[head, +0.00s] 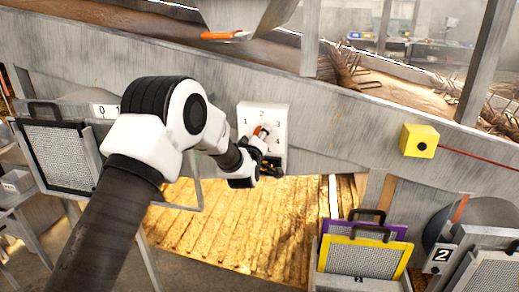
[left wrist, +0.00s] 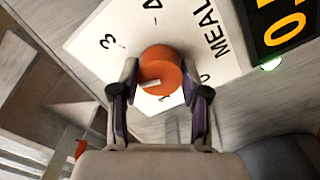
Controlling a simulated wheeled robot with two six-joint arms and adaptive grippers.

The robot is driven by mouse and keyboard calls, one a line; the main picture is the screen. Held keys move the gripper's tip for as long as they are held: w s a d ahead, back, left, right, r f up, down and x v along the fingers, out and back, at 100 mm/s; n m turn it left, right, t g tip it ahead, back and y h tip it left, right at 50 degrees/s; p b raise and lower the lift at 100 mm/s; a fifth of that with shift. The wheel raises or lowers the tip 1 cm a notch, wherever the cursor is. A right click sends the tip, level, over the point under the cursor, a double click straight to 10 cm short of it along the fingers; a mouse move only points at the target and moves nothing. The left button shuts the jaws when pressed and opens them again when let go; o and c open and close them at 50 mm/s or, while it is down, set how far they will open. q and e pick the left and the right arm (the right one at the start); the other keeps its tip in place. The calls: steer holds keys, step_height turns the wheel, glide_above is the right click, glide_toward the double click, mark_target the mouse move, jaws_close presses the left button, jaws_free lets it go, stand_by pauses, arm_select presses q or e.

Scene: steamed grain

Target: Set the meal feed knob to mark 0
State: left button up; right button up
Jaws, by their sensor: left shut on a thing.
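My right gripper is not in view.
A black display (left wrist: 283,28) with orange digits adjoins the panel, and a green light (left wrist: 271,64) glows beside it. A yellow box (head: 420,141) with a red line is on the beam at right. Framed screens (head: 365,258) stand lower right; another (head: 62,157) hangs left.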

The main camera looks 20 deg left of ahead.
arm_select(q)
steer(key=shift+f+n+b, duration=0.15)
steer(key=shift+n+b, duration=6.75)
steer(key=shift+b, duration=1.3)
steer(key=shift+f+n+b, duration=0.15)
steer(key=shift+n+b, duration=6.75)
steer(key=shift+b, duration=1.25)
steer(key=o, duration=1.1)
steer(key=shift+r, duration=0.1)
steer(key=shift+r, duration=0.1)
